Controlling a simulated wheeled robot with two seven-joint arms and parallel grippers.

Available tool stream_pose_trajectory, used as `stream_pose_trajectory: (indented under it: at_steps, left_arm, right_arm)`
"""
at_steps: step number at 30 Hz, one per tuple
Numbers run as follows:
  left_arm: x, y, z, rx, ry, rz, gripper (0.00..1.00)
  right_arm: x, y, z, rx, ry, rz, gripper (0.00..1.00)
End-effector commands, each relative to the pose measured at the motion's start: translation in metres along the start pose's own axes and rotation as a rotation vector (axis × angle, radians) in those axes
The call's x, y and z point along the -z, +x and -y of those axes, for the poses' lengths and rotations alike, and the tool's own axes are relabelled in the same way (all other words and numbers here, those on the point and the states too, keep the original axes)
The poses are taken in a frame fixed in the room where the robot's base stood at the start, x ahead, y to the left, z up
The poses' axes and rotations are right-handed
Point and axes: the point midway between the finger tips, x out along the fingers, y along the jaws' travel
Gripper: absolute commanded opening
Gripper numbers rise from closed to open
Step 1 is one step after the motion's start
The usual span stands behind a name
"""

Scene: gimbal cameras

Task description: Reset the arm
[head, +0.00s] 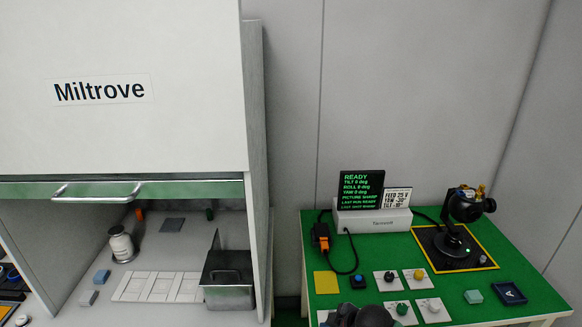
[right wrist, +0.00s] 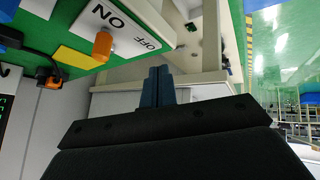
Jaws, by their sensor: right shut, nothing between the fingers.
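My right gripper (right wrist: 157,86) is shut and empty in the right wrist view, its two blue-grey fingertips together. It is apart from an orange switch (right wrist: 103,45) on a white plate marked ON and OFF, which is at the upper left of that view. In the head view a dark part of my right arm (head: 365,316) shows at the bottom edge, in front of the green table (head: 536,290). The fingertips cannot be made out there. My left gripper is not in view.
On the green table are a gimbal camera (head: 465,207), a white box (head: 372,220) with a screen (head: 362,190) reading READY, several knobs, a blue button (head: 358,282) and a dark blue tray (head: 509,293). A hood (head: 140,100) marked Miltrove stands left, holding a metal bin (head: 228,297).

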Motion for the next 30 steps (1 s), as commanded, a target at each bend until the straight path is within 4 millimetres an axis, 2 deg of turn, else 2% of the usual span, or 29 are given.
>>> stream_pose_trajectory:
  at_steps: [1,3,11,18,24,30]
  left_arm:
    - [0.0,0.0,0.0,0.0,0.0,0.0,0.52]
    - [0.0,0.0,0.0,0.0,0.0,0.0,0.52]
    - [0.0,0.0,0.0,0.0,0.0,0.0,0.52]
    - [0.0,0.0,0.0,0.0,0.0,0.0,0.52]
    - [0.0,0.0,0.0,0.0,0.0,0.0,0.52]
    - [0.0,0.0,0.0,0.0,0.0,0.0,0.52]
  right_arm:
    - [-0.001,-0.003,0.015,-0.001,0.039,0.006,0.0]
    - [-0.005,-0.009,0.03,-0.009,0.091,0.023,0.0]
    - [-0.028,-0.04,0.079,-0.057,0.311,0.106,0.0]
    - [-0.065,-0.081,0.119,-0.123,0.544,0.218,0.0]
    - [-0.097,-0.114,0.146,-0.182,0.711,0.312,0.0]
    - [-0.116,-0.137,0.164,-0.221,0.813,0.377,0.0]
